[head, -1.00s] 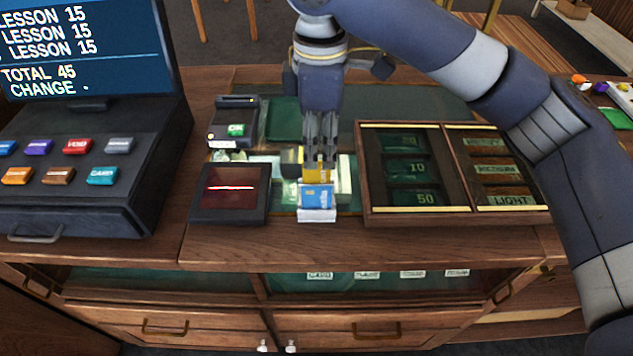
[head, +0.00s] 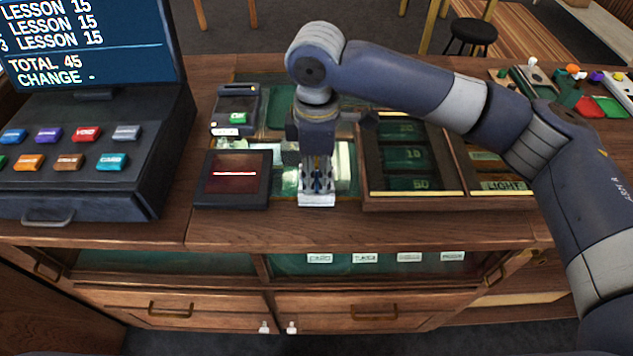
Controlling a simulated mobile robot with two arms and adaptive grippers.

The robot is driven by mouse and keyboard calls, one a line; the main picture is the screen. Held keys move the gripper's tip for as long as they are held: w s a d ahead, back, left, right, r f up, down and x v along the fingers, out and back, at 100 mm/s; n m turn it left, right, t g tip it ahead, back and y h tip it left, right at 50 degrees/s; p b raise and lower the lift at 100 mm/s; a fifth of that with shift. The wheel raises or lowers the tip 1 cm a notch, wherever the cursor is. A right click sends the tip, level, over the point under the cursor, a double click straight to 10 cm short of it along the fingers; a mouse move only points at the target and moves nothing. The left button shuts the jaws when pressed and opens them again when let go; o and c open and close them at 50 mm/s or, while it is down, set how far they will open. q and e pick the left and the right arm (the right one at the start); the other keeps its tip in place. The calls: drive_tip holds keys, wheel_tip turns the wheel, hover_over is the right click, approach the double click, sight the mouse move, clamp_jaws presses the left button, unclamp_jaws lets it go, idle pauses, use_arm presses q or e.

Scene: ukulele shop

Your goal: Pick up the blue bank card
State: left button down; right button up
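The blue bank card (head: 318,179) is mostly hidden behind my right gripper. Only a narrow blue strip shows between the fingers, just above a small white holder (head: 317,200) on the counter. My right gripper (head: 317,186) points straight down with its fingertips at the card, low over the holder. I cannot tell whether the fingers are closed on the card or only beside it. My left gripper is not in view.
A scanner with a red line (head: 233,180) lies left of the holder, with a card terminal (head: 235,112) behind it. A wooden tray (head: 412,198) with labelled compartments is close on the right. The cash register (head: 85,165) stands at far left.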

drive_tip(key=c, duration=0.6)
drive_tip(key=shift+s, duration=0.1)
clamp_jaws()
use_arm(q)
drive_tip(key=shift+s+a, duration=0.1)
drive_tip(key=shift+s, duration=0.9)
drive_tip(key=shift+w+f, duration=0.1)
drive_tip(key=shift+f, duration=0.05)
use_arm(e)
drive_tip(key=shift+r, duration=0.2)
